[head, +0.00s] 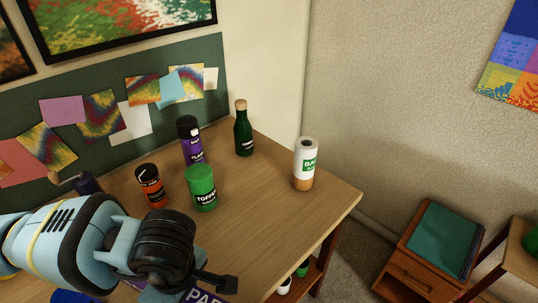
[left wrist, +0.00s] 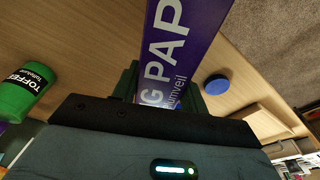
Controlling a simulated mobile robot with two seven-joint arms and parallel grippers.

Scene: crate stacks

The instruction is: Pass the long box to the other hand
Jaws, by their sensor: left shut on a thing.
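The long box is purple with white letters. In the head view only a small part of the box (head: 203,296) shows at the bottom edge, under my left gripper (head: 214,284). In the left wrist view the box (left wrist: 185,40) stretches from the jaws up past the top edge. My left gripper (left wrist: 150,92) is shut on one end of it, over the table's front part. The far end of the box is out of frame. My right gripper is in neither view.
On the wooden table (head: 255,199) stand a green toffee can (head: 201,188), an orange-and-black can (head: 151,186), a purple can (head: 189,143), a green bottle (head: 243,130) and a white roll (head: 305,165). A blue round lid (left wrist: 216,84) lies near the box. The table's right part is clear.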

